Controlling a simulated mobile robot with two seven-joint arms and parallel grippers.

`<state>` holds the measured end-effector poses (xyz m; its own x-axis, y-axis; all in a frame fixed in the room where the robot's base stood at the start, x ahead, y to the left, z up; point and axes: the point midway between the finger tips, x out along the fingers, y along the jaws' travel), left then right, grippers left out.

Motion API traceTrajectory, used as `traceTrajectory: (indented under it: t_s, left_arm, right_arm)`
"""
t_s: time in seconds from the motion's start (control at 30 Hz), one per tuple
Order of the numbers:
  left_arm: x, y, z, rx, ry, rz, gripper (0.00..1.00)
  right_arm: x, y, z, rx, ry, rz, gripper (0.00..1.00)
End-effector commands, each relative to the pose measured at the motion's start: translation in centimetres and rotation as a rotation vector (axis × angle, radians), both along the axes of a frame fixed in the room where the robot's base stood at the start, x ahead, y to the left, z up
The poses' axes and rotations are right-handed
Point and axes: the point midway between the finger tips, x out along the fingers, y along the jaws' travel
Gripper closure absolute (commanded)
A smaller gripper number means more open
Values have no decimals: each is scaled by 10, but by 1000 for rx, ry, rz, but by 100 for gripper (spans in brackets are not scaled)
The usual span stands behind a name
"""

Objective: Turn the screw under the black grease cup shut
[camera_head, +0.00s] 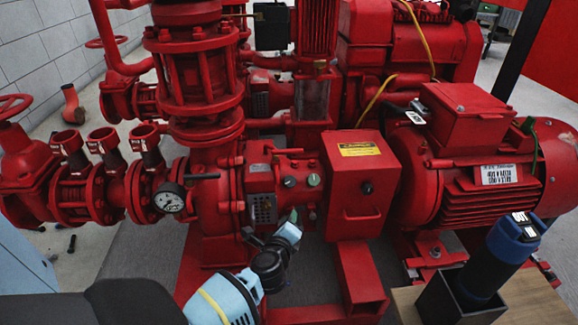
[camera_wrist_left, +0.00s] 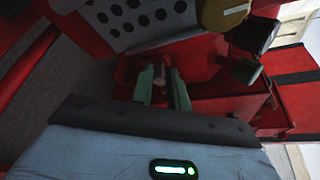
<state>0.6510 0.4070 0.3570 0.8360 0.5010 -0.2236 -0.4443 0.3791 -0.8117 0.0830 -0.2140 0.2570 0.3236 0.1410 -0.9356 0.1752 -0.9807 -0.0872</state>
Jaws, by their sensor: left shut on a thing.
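The black grease cup (camera_head: 289,182) sits on the red pump housing, between a pale cup (camera_head: 259,168) and a green cup (camera_head: 313,180). In the left wrist view the black cup (camera_wrist_left: 252,34) is at the upper right, beyond the brass-coloured cup (camera_wrist_left: 225,12). My left gripper (camera_head: 297,216) is just below the cups. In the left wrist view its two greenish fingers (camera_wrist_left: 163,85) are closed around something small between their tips. That looks like a screw, but it is dark and mostly hidden. My right gripper is out of view.
A blue cylinder (camera_head: 490,262) stands in a black holder on a wooden board at the lower right.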

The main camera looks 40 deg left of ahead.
Motion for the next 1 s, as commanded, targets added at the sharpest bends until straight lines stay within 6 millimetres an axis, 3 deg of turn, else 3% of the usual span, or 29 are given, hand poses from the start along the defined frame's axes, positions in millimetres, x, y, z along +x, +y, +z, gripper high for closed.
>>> traceTrajectory:
  t_s: [0.37,0.7,1.0]
  left_arm:
    - [0,-1,3,70,86,1,100]
    - [2,-4,5,255,306,0,100]
    - [3,-5,4,442,525,0,100]
  right_arm:
    - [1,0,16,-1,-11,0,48]
    - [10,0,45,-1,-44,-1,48]
    - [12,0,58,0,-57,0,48]
